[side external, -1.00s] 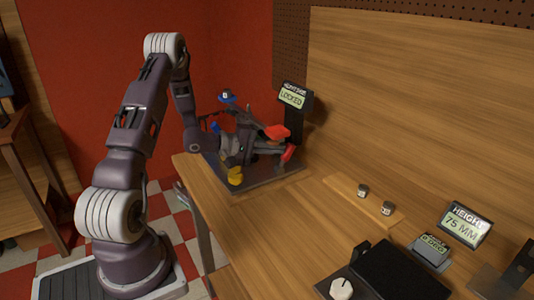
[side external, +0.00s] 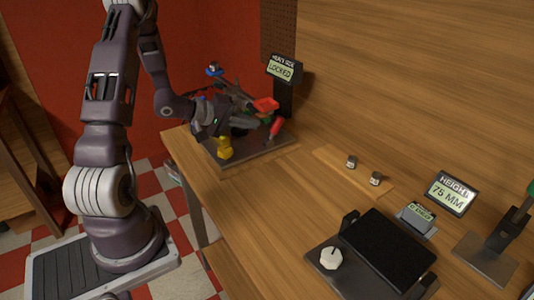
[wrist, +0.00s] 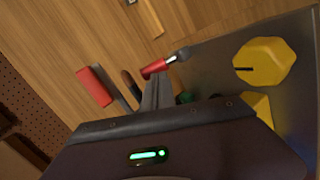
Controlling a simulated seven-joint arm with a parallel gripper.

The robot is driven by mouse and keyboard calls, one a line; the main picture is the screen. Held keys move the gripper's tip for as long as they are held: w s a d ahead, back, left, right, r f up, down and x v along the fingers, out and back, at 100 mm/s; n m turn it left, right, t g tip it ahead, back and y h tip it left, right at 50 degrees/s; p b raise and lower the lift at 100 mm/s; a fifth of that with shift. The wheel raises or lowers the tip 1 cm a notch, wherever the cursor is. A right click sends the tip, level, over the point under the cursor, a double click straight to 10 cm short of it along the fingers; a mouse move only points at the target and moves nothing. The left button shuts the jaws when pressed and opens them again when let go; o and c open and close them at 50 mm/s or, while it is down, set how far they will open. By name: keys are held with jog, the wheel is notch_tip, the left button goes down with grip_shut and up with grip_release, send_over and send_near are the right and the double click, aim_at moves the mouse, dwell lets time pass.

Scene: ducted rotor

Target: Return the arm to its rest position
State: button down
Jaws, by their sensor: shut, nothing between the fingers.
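My gripper (side external: 252,122) reaches level over the dark base plate (side external: 258,160) at the far end of the bench, in the side view. Its grey fingers (wrist: 157,92) are together and empty in the wrist view. A yellow knob-like part (side external: 224,148) stands on the plate in front of my gripper; it also shows in the wrist view (wrist: 265,62). A red-handled tool (side external: 276,128) and a red block-shaped part (side external: 265,104) are close beyond my fingers. A blue-topped part (side external: 214,70) rises behind. My wrist hides much of the plate's middle.
A display reading LOCKED (side external: 283,70) stands behind the plate. Two small metal parts (side external: 351,162) sit on a wooden strip. A black pad (side external: 388,248) with a white knob (side external: 330,258) and a 75 MM display (side external: 451,194) are at the near right.

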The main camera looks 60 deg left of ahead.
jog(key=s+d+r+m+g+y, duration=0.6)
jog(key=s+d+r+m, duration=0.45)
jog(key=d+r, duration=0.2)
jog(key=s+d+r+m+g+h, duration=0.1)
jog(key=s+d+m+h, duration=0.2)
jog(key=s+d, duration=0.9)
jog(key=shift+s+d+r+h, duration=0.2)
jog(key=shift+s+h, duration=0.4)
